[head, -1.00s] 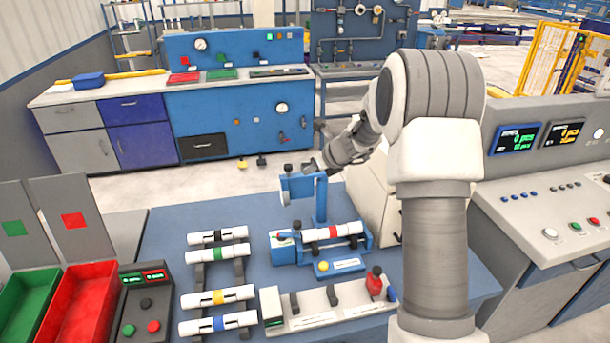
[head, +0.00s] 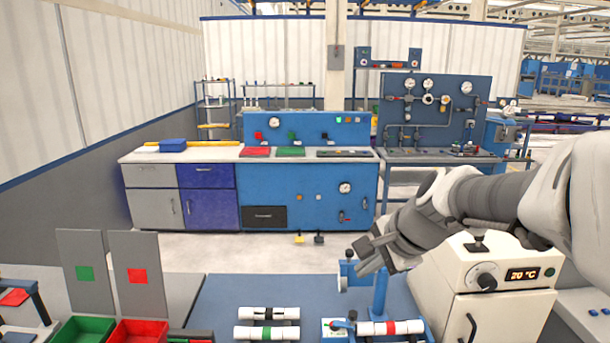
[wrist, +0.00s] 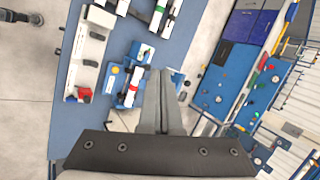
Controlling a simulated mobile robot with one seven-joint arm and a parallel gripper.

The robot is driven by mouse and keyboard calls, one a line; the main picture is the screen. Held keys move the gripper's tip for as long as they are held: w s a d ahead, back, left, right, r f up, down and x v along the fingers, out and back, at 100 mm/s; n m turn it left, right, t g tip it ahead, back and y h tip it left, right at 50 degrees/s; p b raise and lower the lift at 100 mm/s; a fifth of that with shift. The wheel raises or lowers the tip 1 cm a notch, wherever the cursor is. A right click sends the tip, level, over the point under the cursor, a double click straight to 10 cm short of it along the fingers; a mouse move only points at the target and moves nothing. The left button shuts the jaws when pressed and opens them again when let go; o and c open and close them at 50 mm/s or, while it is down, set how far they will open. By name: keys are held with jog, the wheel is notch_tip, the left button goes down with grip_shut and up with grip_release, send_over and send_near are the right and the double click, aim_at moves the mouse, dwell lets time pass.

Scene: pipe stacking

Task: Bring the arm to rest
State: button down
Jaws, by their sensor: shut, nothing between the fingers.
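My gripper (head: 372,256) is in the upper right of the workbench in the head view, at the end of my arm reaching in from the right. Its fingers are closed together and empty, which also shows in the wrist view (wrist: 161,78). In the head view it is in front of the top of the blue fixture (head: 380,292); I cannot tell whether they touch. A red-banded white pipe (head: 392,327) lies in the fixture. A black-banded pipe (head: 268,313) and a green-banded pipe (head: 266,333) lie on the rack at its left.
A cream oven (head: 500,310) with a lit display stands right of the fixture. Green (head: 84,330) and red (head: 138,332) bins are at the left.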

jog(key=s+d+n+h, duration=0.3)
jog(key=s+n, duration=1)
jog(key=s, duration=0.6)
jog(key=shift+s+f+n+g+h, duration=0.25)
jog(key=shift+s+n+g+h, duration=0.05)
jog(key=shift+d, duration=0.15)
